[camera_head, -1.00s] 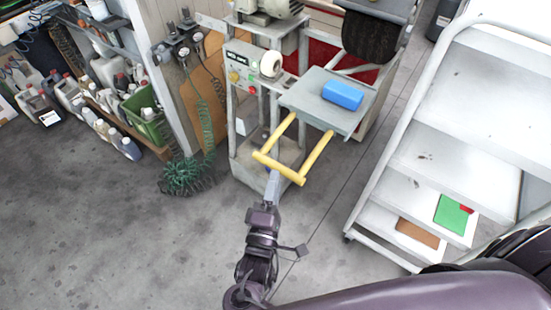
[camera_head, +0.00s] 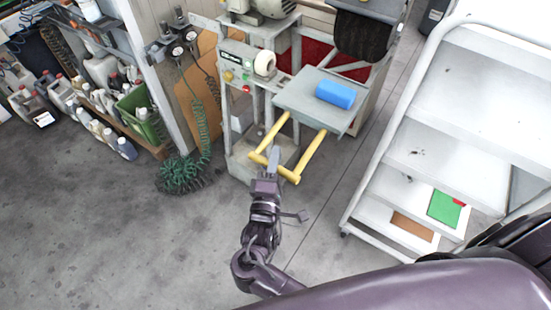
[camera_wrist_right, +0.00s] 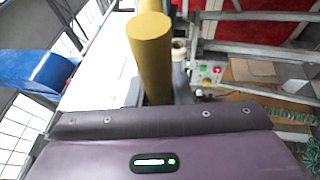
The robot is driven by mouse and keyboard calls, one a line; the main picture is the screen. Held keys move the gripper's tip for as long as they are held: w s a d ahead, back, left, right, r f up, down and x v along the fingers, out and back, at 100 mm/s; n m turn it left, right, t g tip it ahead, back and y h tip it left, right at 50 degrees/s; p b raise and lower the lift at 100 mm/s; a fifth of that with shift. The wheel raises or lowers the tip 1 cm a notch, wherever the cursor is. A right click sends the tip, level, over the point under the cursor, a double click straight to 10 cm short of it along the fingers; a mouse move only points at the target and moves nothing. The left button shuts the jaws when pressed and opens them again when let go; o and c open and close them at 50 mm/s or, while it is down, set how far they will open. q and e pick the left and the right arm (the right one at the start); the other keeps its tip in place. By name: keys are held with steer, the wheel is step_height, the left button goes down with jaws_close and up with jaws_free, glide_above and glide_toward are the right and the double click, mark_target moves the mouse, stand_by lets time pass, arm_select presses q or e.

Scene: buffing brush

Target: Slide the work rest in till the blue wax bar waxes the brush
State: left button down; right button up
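The work rest is a grey plate (camera_head: 300,97) with a yellow U-shaped handle (camera_head: 311,157) reaching toward me. The blue wax bar (camera_head: 336,94) lies on the plate. The dark round brush (camera_head: 362,36) is behind it, with a clear gap between brush and bar. My right gripper (camera_head: 273,160) is at the handle's crossbar, left of its middle. In the right wrist view the yellow crossbar (camera_wrist_right: 154,60) lies across my right fingers (camera_wrist_right: 160,88), one to each side; their grip is partly hidden. The wax bar (camera_wrist_right: 35,72) shows at left there. My left gripper is out of view.
A machine stand with a control box (camera_head: 238,70) and a white roll (camera_head: 264,63) is left of the rest. White steps (camera_head: 440,150) stand at right. A coiled green hose (camera_head: 185,170) lies left. The floor in front is open.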

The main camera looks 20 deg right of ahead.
mark_target(313, 114)
jaws_close()
steer(key=shift+d, duration=0.1)
steer(key=w+d, duration=0.3)
steer(key=d, duration=0.1)
steer(key=w+d, duration=0.4)
steer(key=d, duration=0.1)
steer(key=w+d, duration=0.3)
steer(key=d, duration=0.1)
steer(key=shift+w+d+p, duration=0.2)
steer(key=shift+w+p, duration=0.05)
steer(key=shift+p, duration=0.1)
steer(key=shift+w+d, duration=0.6)
steer(key=shift+d, duration=0.15)
steer(key=o, duration=0.7)
jaws_free()
steer(key=shift+c, duration=0.2)
steer(key=shift+a, duration=0.1)
